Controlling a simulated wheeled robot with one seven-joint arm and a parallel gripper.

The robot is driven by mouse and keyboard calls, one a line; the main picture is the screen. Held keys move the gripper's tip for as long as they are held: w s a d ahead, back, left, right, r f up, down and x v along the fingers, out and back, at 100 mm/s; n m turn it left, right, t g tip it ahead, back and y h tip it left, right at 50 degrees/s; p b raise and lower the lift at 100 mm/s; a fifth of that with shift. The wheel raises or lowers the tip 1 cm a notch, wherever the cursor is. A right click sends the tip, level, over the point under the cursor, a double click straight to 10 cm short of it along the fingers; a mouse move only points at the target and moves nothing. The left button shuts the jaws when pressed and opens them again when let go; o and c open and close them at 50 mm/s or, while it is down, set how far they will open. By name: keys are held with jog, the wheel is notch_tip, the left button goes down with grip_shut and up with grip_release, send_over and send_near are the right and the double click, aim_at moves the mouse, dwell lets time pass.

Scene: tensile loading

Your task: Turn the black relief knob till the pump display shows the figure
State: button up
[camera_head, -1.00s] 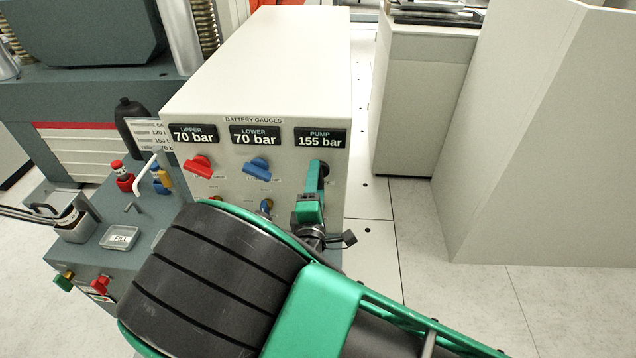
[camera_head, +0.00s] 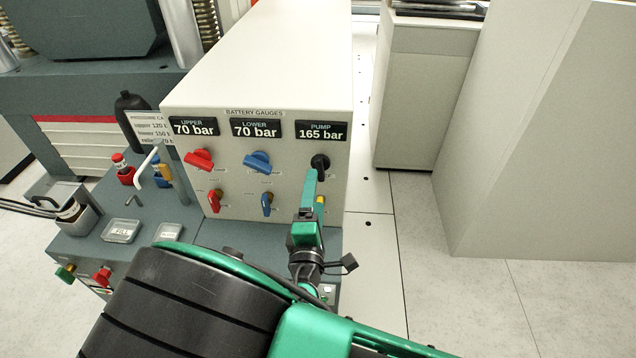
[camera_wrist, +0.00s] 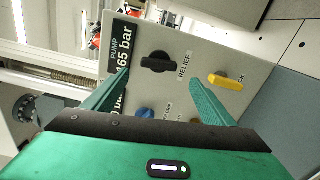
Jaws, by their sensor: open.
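The black relief knob (camera_head: 320,162) sits on the front of the cream cabinet, under the pump display (camera_head: 321,130), which reads 165 bar. In the wrist view the relief knob (camera_wrist: 158,62) shows between and beyond my fingertips, with a "RELIEF" label beside it. My gripper (camera_head: 313,185) is open, just in front of and below the knob. In the wrist view its green fingers (camera_wrist: 160,80) are apart, with nothing between them, and appear clear of the knob. The pressure card (camera_head: 150,130) at the left is partly hidden; its relief figure cannot be fully read.
Red (camera_head: 199,159) and blue (camera_head: 257,162) upper knobs sit left of the relief knob, with smaller red (camera_head: 215,200) and blue (camera_head: 266,204) ones below. A yellow knob (camera_wrist: 226,80) is close beside my fingers. Upper and lower displays read 70 bar.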

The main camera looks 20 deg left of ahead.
jog(key=shift+v, duration=1.9)
jog(key=w+d+r+m+g+h, duration=0.15)
jog(key=w+d+m+h, duration=0.4)
jog(key=d, duration=0.55)
jog(key=w+d+r+m+g+h, duration=0.1)
jog(key=w+d+m+g+h, duration=0.1)
jog(key=w+d+m+h, duration=0.6)
jog(key=s+d+r+m+g, duration=0.15)
jog(key=d+m+g, duration=0.4)
jog(key=d, duration=1.65)
jog(key=s+d+r+m+g+y, duration=0.2)
jog(key=s+d+m+g+y, duration=0.25)
jog(key=s+d+g, duration=0.6)
jog(key=s+d+r+m+t+y, duration=0.1)
jog(key=s+d+r+m+y, duration=0.1)
jog(key=s, duration=0.6)
jog(key=s+d+r+m+t+y, duration=0.1)
jog(key=s+d+r+m+y, duration=0.1)
jog(key=s, duration=0.6)
notch_tip(320, 180, up, 2)
jog(key=shift+s+d+r+m+y, duration=0.1)
jog(key=shift+s+d+m+y, duration=0.4)
jog(key=shift+d, duration=0.4)
